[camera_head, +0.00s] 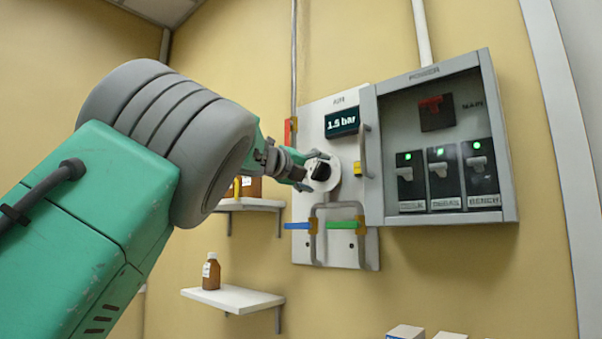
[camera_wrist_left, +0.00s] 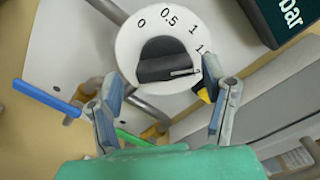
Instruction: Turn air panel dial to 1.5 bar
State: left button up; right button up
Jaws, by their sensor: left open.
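The air panel (camera_head: 335,105) hangs on the wall, and its display (camera_head: 341,122) reads 1.5 bar. Its round white dial (camera_head: 335,183) has a black knob (camera_head: 321,172). In the left wrist view the dial (camera_wrist_left: 128,45) shows 0, 0.5, 1 and a partly hidden mark beginning with 1. The white line on the black knob (camera_wrist_left: 160,58) points right, near that partly hidden mark. My left gripper (camera_head: 302,171) is at the dial. In the left wrist view it (camera_wrist_left: 165,95) is open, its fingers apart on either side below the knob. My right gripper is not in view.
A power cabinet (camera_head: 447,73) with green-lit switches adjoins the panel on the right. Below the dial are a blue handle (camera_head: 298,226), a green handle (camera_head: 341,225) and grey piping. A brown bottle (camera_head: 211,272) stands on a lower shelf (camera_head: 240,297).

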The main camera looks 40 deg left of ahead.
pick_arm(q)
jog(key=s, duration=1)
jog(key=shift+s+a+f, duration=0.2)
jog(key=shift+a, duration=0.15)
